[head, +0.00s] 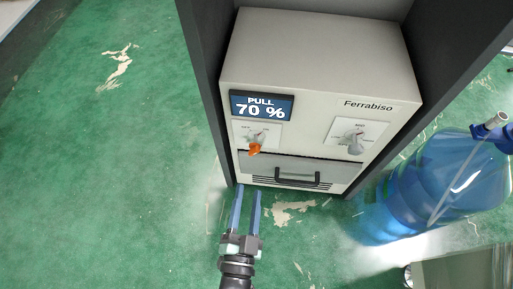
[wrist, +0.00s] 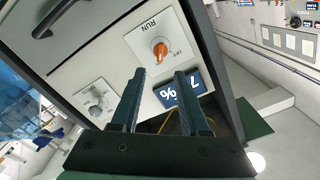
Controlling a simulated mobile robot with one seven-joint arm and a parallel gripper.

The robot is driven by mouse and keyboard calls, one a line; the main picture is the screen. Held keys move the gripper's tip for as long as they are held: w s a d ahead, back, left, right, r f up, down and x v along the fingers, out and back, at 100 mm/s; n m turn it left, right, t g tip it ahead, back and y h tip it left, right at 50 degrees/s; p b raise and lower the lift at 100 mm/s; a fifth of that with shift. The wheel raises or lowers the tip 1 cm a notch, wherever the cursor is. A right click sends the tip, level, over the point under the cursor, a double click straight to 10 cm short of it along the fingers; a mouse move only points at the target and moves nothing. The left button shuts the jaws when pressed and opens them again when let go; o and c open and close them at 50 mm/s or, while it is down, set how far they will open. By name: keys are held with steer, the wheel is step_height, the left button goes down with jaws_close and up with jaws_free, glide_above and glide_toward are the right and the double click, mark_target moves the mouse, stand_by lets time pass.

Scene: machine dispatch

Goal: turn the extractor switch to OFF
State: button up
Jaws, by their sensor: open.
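The extractor switch (head: 255,144) is an orange knob on a white plate, below the display on the machine front. It also shows in the wrist view (wrist: 160,48), with the words RUN and OFF printed near it. I cannot tell clearly which word the knob points to. My gripper (head: 248,190) is open and empty, low in front of the machine's left side in the head view. In the wrist view its two fingers (wrist: 160,74) point toward the switch plate, with the knob beyond the gap between them. The fingers appear apart from the knob.
The Ferrabiso machine (head: 318,50) has a display (head: 262,106) reading PULL 70 %. A grey knob (head: 352,142) sits right of the switch, and a black handle (head: 297,182) lies below. A large blue bottle (head: 440,185) stands at the right. The green floor at the left is clear.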

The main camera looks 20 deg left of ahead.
mark_target(254, 154)
steer(key=b+x, duration=0.5)
steer(key=x, duration=0.7)
steer(key=shift+w, duration=0.3)
jaws_close()
